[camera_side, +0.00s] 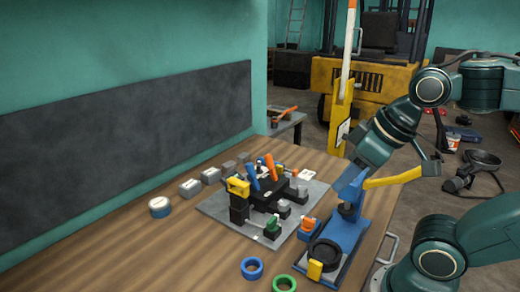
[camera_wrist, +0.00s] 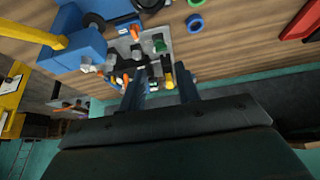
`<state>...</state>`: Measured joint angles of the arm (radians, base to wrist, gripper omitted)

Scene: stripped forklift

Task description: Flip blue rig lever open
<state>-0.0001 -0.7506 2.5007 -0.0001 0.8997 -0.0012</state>
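A blue rig (camera_side: 340,246) stands at the table's right edge, with a yellow lever arm (camera_side: 393,178) sticking out up and to the right. In the wrist view, the blue rig (camera_wrist: 88,48) and its yellow arm (camera_wrist: 28,32) are at upper left. A separate black rig on a grey plate (camera_side: 218,208) carries a blue lever (camera_side: 253,178) and an orange lever (camera_side: 270,167), both standing tilted.
A blue ring (camera_side: 252,268) and a green ring (camera_side: 284,284) lie at the front. A round blue-and-white piece (camera_side: 160,207) and grey blocks (camera_side: 190,188) are left of the plate. A dark wall panel (camera_side: 120,130) bounds the left. The table's front left is clear.

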